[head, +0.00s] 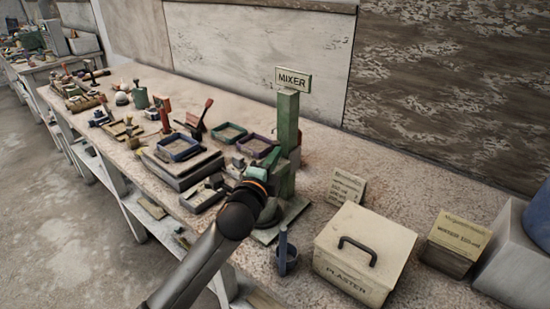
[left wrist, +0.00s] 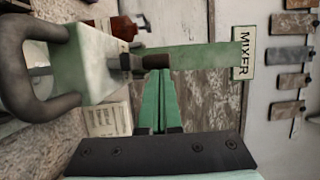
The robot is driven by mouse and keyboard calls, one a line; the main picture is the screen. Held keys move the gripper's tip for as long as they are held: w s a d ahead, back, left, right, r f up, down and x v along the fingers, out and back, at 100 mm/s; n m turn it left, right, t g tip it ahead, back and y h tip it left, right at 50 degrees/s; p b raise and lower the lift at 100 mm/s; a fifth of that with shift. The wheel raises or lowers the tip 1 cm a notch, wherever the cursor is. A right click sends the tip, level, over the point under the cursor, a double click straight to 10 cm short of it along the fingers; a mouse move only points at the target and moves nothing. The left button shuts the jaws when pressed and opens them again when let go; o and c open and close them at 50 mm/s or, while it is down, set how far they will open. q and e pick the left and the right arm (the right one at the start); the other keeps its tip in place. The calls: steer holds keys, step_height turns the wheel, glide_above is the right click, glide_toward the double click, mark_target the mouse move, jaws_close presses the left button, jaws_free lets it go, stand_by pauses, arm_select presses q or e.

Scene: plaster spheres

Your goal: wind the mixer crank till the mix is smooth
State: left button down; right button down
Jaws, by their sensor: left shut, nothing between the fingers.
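The green mixer post (head: 287,125) stands on the bench under its MIXER sign (head: 293,79). In the left wrist view the post (left wrist: 205,58) lies sideways, joined to a pale green mixer housing (left wrist: 88,62). A dark crank grip (left wrist: 155,62) sticks out from the housing. My left gripper (head: 258,173) is at the mixer in the head view, its fingers hard to make out there. In the left wrist view its green fingers (left wrist: 160,78) are shut and empty, with tips close to the crank grip; I cannot tell whether they touch. The mix is not visible.
A plaster box (head: 365,250) with a black handle stands right of the mixer. Trays, including a blue-rimmed one (head: 180,147), and many tools crowd the bench to the left. A wall rises behind the bench.

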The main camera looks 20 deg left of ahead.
arm_select(q)
steer(key=shift+w+n+y, duration=0.15)
steer(key=shift+n+y, duration=0.35)
steer(key=shift+y, duration=0.3)
arm_select(e)
steer(key=shift+f, duration=0.25)
arm_select(q)
steer(key=shift+w+n+y+b, duration=0.15)
steer(key=shift+n+y+b, duration=0.15)
steer(key=shift+n+y, duration=0.4)
steer(key=shift+w+a+r+p, duration=0.1)
steer(key=shift+w+a+p, duration=0.1)
steer(key=shift+a+p, duration=0.15)
steer(key=shift+w+a+p, duration=0.25)
steer(key=shift+w+p, duration=0.1)
steer(key=shift+p, duration=0.35)
arm_select(e)
steer(key=shift+r, duration=1)
arm_select(q)
steer(key=shift+w+a, duration=0.1)
steer(key=shift+a, duration=0.05)
arm_select(e)
steer(key=shift+r, duration=0.1)
steer(key=shift+d, duration=0.1)
